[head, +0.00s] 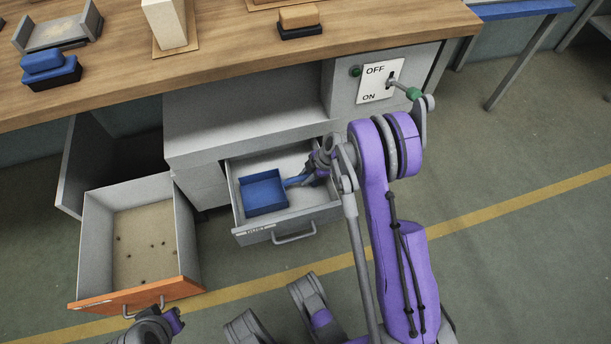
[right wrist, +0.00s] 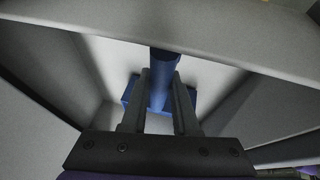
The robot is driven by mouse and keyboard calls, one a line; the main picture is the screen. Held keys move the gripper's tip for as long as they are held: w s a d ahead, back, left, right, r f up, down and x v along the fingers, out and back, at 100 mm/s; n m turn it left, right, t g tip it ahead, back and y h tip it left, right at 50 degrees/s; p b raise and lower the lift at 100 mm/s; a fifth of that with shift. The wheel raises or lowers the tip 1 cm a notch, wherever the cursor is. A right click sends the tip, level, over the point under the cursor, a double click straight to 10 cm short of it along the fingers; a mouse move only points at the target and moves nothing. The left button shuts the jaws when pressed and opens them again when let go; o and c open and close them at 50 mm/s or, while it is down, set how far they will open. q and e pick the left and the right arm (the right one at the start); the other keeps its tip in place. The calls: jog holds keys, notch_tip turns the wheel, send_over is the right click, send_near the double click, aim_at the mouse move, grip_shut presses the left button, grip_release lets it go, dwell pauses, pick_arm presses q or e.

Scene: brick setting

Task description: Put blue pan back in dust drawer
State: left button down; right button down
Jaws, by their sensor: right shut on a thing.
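The blue pan (head: 263,192) is in the open grey drawer labelled DUST (head: 256,232) in the head view. Its square tray is at the drawer's left and its handle points right. My right gripper (head: 306,178) is inside the drawer, shut on the pan's handle. In the right wrist view the two fingers (right wrist: 158,112) lie on either side of the blue handle (right wrist: 163,64), with the pan's blue tray (right wrist: 129,92) partly hidden behind them. Whether the pan rests on the drawer floor is hard to tell. My left gripper (head: 174,322) is low at the bottom edge, its fingers mostly hidden.
An open drawer with an orange front (head: 140,297) stands to the left, with small dark bits on its tan floor. The wooden worktop (head: 230,50) above holds blue and tan blocks. An OFF/ON lever (head: 402,88) is close above my right arm. Open floor lies to the right.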

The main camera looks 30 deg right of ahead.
pick_arm(q)
jog(key=shift+f, duration=0.25)
pick_arm(e)
jog(key=shift+f, duration=0.3)
jog(key=c, duration=0.6)
grip_release()
